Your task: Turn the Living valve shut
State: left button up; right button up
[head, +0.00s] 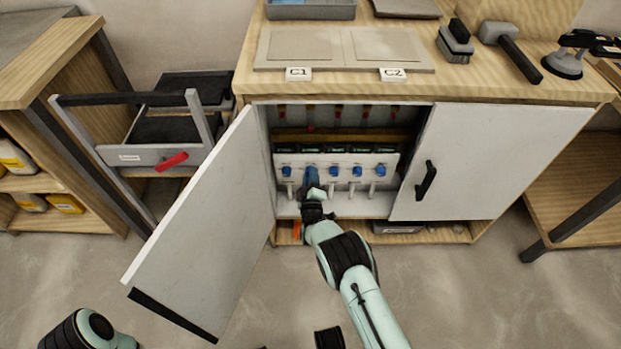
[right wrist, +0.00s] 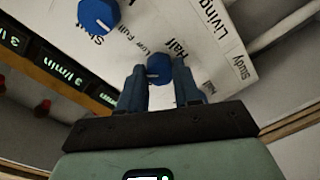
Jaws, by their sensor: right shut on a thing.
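A white valve panel (head: 345,160) with a row of several blue knobs stands inside the open cabinet. My right gripper (head: 312,180) reaches in at the second knob from the left. In the right wrist view its two fingers (right wrist: 158,90) stand on either side of a blue knob (right wrist: 158,68) and are shut on it. My left gripper is out of view.
The left cabinet door (head: 205,215) stands open; the right door (head: 490,160) is closed. Another blue knob (right wrist: 98,14) is close to my fingers. Dark displays (right wrist: 60,65) run above the knobs. The worktop (head: 480,85) carries tiles and tools.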

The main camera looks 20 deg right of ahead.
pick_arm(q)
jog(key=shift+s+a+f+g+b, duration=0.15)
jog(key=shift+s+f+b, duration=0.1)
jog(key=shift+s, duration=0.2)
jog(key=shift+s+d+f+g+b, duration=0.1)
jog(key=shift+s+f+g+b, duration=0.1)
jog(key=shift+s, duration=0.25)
pick_arm(e)
jog(key=shift+n, duration=4.1)
jog(key=o, duration=1.1)
jog(key=shift+c, duration=0.2)
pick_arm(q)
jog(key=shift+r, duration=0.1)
pick_arm(e)
jog(key=shift+s+a, duration=0.1)
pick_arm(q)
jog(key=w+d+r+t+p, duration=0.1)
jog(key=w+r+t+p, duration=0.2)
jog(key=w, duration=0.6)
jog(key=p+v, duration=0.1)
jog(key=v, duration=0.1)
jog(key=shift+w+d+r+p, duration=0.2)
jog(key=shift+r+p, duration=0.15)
pick_arm(e)
jog(key=v, duration=1.3)
jog(key=shift+s+a, duration=0.1)
